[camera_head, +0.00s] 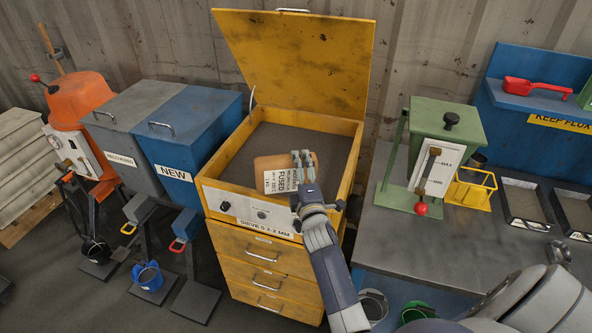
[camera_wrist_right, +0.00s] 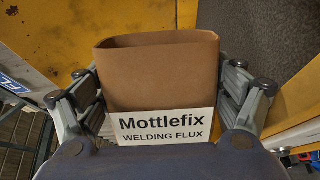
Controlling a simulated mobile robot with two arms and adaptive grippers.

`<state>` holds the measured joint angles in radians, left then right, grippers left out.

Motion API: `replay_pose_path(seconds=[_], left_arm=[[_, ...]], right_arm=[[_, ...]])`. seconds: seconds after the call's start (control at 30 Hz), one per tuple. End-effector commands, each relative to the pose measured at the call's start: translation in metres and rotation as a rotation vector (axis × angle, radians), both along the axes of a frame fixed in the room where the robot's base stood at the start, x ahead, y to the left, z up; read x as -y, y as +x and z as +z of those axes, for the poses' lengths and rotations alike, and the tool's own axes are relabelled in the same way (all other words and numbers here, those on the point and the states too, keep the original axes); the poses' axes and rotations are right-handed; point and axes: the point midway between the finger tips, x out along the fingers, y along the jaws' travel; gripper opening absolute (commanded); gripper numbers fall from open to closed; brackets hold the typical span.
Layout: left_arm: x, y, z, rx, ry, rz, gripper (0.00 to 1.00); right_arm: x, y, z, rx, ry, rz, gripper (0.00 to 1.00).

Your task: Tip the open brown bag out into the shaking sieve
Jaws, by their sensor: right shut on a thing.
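In the right wrist view the bag (camera_wrist_right: 158,75) shows a label reading "Mottlefix WELDING FLUX". My right gripper (camera_head: 303,166) is shut on the bag, its fingers on both sides of it in the wrist view. It holds the bag over the front part of the yellow sieve box (camera_head: 210,195), labelled "SIEVE 0.2-2 MM". The box's lid (camera_head: 293,60) stands open, and its dark grey bed (camera_head: 310,140) shows around the bag. My left gripper is not in view.
A blue bin (camera_head: 205,130) marked "NEW" and a grey bin (camera_head: 140,105) stand left of the sieve. A grey bench (camera_head: 440,250) on the right carries a green box (camera_head: 450,130) with a red-knobbed lever and a yellow wire holder (camera_head: 470,190).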

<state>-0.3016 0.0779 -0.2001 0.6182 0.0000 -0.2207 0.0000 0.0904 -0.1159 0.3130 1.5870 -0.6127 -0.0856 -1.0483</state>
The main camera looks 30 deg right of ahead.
Motion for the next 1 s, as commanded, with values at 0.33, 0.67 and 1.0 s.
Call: replay_pose_path(seconds=[0.33, 0.67, 1.0], left_arm=[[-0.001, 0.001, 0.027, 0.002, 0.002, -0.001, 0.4], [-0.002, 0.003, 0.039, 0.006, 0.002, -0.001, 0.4], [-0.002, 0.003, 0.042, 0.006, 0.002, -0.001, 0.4]], right_arm=[[0.016, -0.005, 0.017, 0.103, 0.284, 0.0, 0.4], [0.032, -0.011, 0.019, 0.193, 0.536, -0.001, 0.4], [0.036, -0.012, 0.018, 0.22, 0.615, 0.0, 0.4]])
